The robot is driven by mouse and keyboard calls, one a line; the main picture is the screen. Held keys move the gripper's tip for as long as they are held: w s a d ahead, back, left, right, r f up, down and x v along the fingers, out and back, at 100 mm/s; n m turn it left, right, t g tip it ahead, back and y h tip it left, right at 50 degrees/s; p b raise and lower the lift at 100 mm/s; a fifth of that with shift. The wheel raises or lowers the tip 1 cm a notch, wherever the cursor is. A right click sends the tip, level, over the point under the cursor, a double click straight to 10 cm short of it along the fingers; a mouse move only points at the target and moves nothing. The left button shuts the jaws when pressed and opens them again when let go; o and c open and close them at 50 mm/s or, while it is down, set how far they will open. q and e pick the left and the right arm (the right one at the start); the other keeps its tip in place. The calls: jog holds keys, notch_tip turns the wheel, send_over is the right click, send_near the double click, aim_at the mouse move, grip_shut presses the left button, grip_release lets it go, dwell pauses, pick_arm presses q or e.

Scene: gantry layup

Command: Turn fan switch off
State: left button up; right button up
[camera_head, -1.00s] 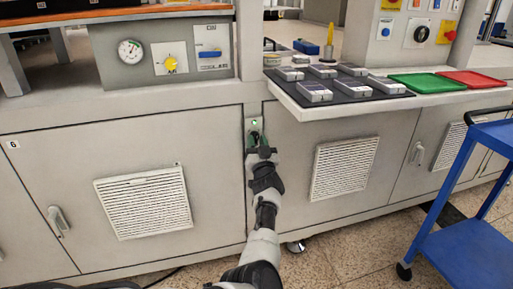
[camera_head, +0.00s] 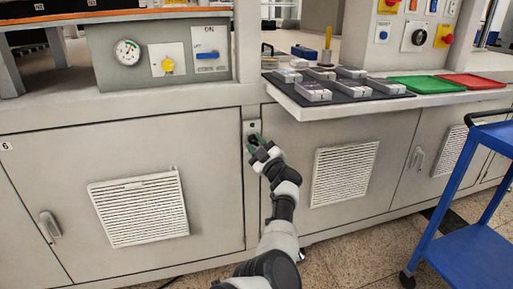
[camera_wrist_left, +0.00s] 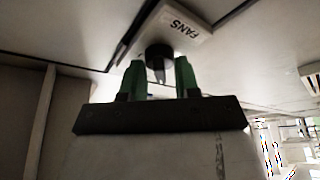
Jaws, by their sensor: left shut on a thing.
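The fan switch is a black knob (camera_wrist_left: 159,54) on a small pale plate labelled FANS (camera_wrist_left: 185,25) in the left wrist view. In the head view its plate (camera_head: 251,127) is on the narrow post between two cabinet doors, below the worktop. My left gripper (camera_wrist_left: 159,80) has its two green fingers on either side of the knob, shut on it. In the head view the left gripper (camera_head: 255,146) is against the lower part of the plate and hides the knob. No lit green lamp shows on the plate. My right gripper is not in view.
Above left is a panel with a gauge (camera_head: 127,52), a yellow knob (camera_head: 168,65) and a blue-handled switch (camera_head: 208,55). A shelf with a black mat (camera_head: 345,97) juts out at upper right. A blue cart (camera_head: 468,255) stands at right.

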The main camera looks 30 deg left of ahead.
pick_arm(q)
jog(key=shift+n+g, duration=0.4)
jog(key=shift+n, duration=0.2)
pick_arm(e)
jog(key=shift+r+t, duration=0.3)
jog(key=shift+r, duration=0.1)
pick_arm(q)
jog(key=o, duration=0.5)
jog(key=shift+o, duration=0.2)
jog(key=shift+f, duration=0.1)
